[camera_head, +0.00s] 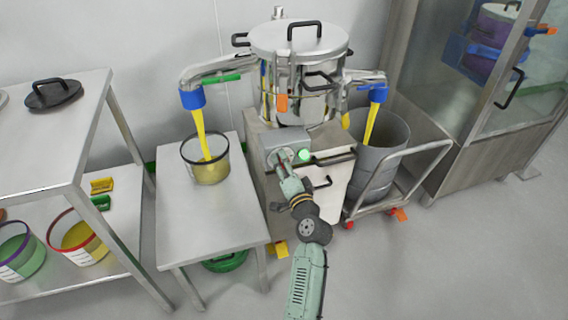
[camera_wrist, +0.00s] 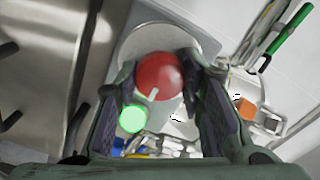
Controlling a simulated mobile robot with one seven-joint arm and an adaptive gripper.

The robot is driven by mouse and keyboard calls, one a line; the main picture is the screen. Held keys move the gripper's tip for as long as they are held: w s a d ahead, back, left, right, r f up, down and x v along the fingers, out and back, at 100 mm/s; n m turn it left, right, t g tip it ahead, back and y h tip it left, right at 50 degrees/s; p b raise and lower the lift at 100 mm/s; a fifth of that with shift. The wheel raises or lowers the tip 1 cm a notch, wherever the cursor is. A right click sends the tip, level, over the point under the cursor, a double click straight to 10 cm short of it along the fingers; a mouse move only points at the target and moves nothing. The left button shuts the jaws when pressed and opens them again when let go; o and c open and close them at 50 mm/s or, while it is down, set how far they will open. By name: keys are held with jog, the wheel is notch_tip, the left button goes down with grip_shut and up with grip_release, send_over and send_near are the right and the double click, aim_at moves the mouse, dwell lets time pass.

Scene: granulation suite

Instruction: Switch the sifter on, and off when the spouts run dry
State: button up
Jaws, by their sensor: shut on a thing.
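The steel sifter (camera_head: 300,75) stands at the back with its lid on. Yellow material pours from the left spout (camera_head: 192,97) into a clear bucket (camera_head: 206,160) on a steel table, and from the right spout (camera_head: 378,94) into a grey drum (camera_head: 375,155). My gripper (camera_head: 285,160) is at the control box (camera_head: 290,140) on the sifter's front. In the wrist view its fingers (camera_wrist: 165,88) are shut around a red knob (camera_wrist: 158,73) with a white mark. A green lamp (camera_wrist: 132,119) glows beside the knob; it also shows in the head view (camera_head: 304,155).
The drum stands on a cart (camera_head: 420,150) with a raised handle. At left, a steel rack (camera_head: 55,120) holds a black lid (camera_head: 54,93) above and buckets (camera_head: 82,237) below. A glass-doored cabinet (camera_head: 490,100) stands at right. The floor at front right is clear.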

dwell(0.4)
jog(key=o, duration=1.1)
jog(key=shift+o, duration=0.2)
jog(key=v, duration=1.2)
